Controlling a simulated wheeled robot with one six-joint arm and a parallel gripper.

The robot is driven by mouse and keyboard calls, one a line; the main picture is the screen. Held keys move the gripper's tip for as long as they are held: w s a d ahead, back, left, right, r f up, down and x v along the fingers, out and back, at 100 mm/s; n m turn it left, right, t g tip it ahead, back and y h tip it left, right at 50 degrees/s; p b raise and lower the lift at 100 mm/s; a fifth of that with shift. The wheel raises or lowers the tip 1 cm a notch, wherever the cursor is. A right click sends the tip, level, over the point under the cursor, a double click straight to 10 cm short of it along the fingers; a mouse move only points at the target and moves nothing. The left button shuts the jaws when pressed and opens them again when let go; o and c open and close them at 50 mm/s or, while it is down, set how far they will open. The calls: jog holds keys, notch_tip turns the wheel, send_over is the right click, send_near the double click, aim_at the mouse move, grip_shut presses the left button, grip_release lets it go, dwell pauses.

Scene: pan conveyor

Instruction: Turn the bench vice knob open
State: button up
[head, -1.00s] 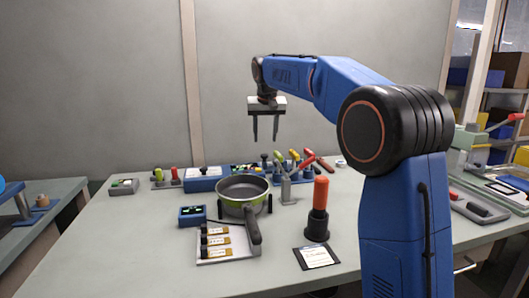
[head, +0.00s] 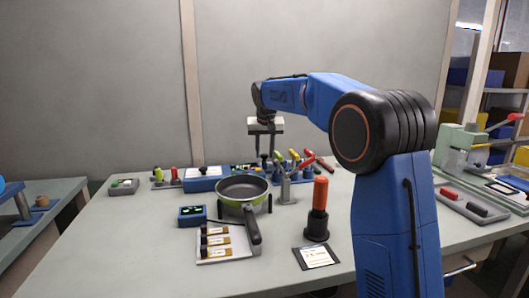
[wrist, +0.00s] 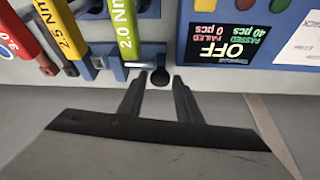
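My gripper (head: 264,147) hangs pointing down over the back of the bench, above the row of tools. In the wrist view its two dark fingers (wrist: 160,88) are apart, with nothing held between them. A small round black knob (wrist: 160,76) shows at the fingertips, roughly centred in the gap; whether the fingers touch it cannot be told. It sits by a blue fixture, beside a green "2.0 Nm" tool (wrist: 126,30). I cannot tell whether this knob belongs to the bench vice, and no vice jaws are clearly visible.
A blue box with an "OFF" display (wrist: 225,45) is right of the knob. In the head view a green pan (head: 242,189) stands in front of the tool row. An orange-handled tool (head: 320,195) stands upright to the right. A green press (head: 455,145) is at far right.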

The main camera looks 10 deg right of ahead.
jog(key=c, duration=0.6)
jog(key=shift+o, duration=0.2)
jog(key=shift+d+n+y, duration=0.15)
jog(key=shift+n+y, duration=0.15)
jog(key=shift+n, duration=0.6)
jog(key=shift+d+n+y, duration=0.15)
jog(key=shift+n+y, duration=0.75)
jog(key=shift+n, duration=1.2)
jog(key=o, duration=1.1)
jog(key=shift+c, duration=0.2)
